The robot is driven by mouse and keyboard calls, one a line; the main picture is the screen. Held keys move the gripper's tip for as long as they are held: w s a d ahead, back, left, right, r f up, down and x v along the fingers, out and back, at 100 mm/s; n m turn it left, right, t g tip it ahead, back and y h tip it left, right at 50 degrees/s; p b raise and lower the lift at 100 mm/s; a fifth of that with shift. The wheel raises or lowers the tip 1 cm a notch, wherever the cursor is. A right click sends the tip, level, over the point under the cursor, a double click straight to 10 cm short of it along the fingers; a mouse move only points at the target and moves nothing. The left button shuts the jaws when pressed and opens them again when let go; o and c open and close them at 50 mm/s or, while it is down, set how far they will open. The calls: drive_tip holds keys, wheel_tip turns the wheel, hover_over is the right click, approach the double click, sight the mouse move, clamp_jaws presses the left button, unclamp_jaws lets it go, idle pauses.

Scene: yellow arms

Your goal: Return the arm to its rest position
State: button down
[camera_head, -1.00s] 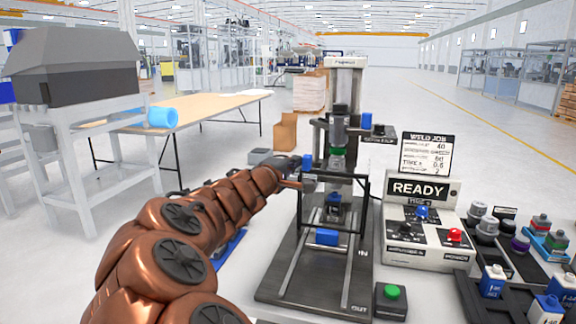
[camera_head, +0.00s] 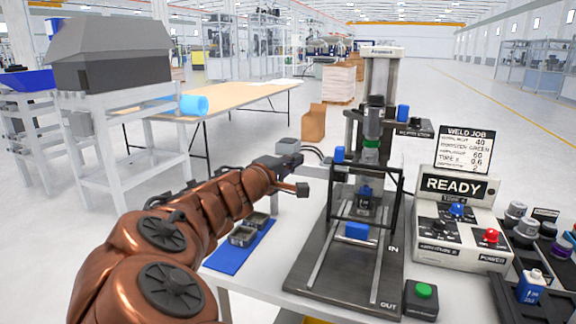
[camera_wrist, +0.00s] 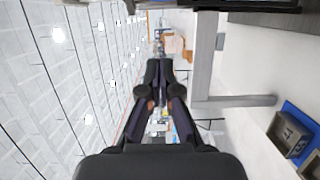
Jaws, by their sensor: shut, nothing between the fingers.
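My copper-coloured arm (camera_head: 205,205) reaches from the lower left towards the middle of the head view. My gripper (camera_head: 297,176) is at its end, left of the black press frame and above the bench. In the wrist view my gripper (camera_wrist: 163,105) shows from behind, its two dark fingers close together with nothing held. The wrist picture is turned on its side.
A welding press (camera_head: 352,246) with rails stands right of my gripper. A control box (camera_head: 455,215) reading READY and a green button (camera_head: 424,291) are further right. A blue mat (camera_head: 232,257) with grey trays (camera_head: 243,236) lies below my arm. A wooden table (camera_head: 225,97) stands behind.

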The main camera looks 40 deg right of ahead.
drive_tip(key=shift+v, duration=1.15)
